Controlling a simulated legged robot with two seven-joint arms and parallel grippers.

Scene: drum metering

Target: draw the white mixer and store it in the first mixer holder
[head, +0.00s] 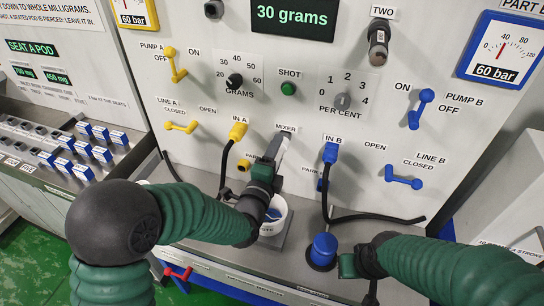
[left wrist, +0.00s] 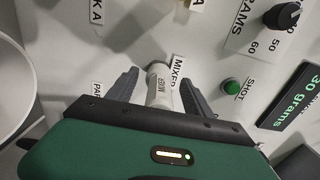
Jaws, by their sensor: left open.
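The white mixer (left wrist: 159,86) is a pale cylinder with dark lettering, standing out from the panel beside the MIXER label in the left wrist view. My left gripper (head: 281,148) is at the panel under the MIXER label. Its two grey fingers are open, one on each side of the mixer, with gaps visible in the left wrist view. In the head view the gripper mostly hides the mixer. My right gripper (head: 356,264) is low at the right, its fingers not clearly seen. I cannot make out the first mixer holder in either view.
A white cup (head: 275,217) stands below my left gripper. A yellow plug (head: 238,131) and a blue plug (head: 330,153) with black hoses flank the mixer. A blue knob (head: 322,250) stands on the ledge near my right gripper. A rack of blue-and-white pods (head: 83,172) is at the left.

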